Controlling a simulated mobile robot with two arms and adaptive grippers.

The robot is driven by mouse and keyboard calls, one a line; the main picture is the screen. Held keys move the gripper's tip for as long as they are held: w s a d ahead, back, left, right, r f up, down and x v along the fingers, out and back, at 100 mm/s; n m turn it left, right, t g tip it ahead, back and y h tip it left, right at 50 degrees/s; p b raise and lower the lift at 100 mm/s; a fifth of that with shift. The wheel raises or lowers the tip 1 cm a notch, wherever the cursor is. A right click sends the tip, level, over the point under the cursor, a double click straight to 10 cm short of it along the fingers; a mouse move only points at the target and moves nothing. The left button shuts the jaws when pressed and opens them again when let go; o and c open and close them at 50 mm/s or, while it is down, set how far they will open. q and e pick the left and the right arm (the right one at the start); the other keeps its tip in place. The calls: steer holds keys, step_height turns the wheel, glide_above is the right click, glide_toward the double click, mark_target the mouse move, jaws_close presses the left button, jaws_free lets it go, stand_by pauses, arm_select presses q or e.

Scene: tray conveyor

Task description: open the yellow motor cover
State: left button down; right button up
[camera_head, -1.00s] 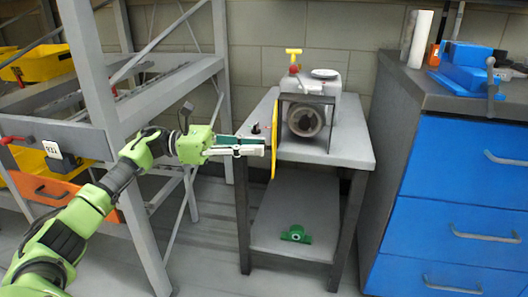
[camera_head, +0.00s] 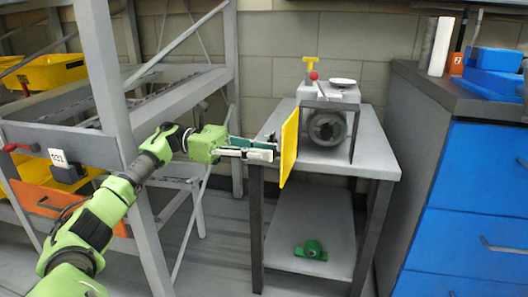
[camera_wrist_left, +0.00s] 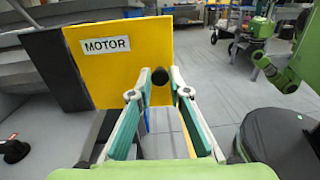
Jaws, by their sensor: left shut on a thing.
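The yellow motor cover (camera_head: 290,142) stands swung out at the left front of the motor housing (camera_head: 318,97) on the grey table. The round motor opening (camera_head: 327,128) is exposed. In the left wrist view the cover (camera_wrist_left: 125,62) fills the upper middle and bears a MOTOR label. My left gripper (camera_head: 271,150) is at the cover's face, shut on its black knob. In the left wrist view this knob (camera_wrist_left: 160,76) shows between the fingertips (camera_wrist_left: 160,93). The grip itself is hidden in the head view. My right gripper is not in view.
The grey table (camera_head: 374,158) has a lower shelf with a green part (camera_head: 311,250). A grey rack (camera_head: 113,85) with yellow bins stands close to my left arm. A blue drawer cabinet (camera_head: 475,185) stands at the right. Floor shows between rack and table.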

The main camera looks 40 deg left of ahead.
arm_select(q)
steer(key=c, duration=1.9)
jaws_free()
step_height(320, 180, up, 10)
steer(key=shift+f, duration=0.1)
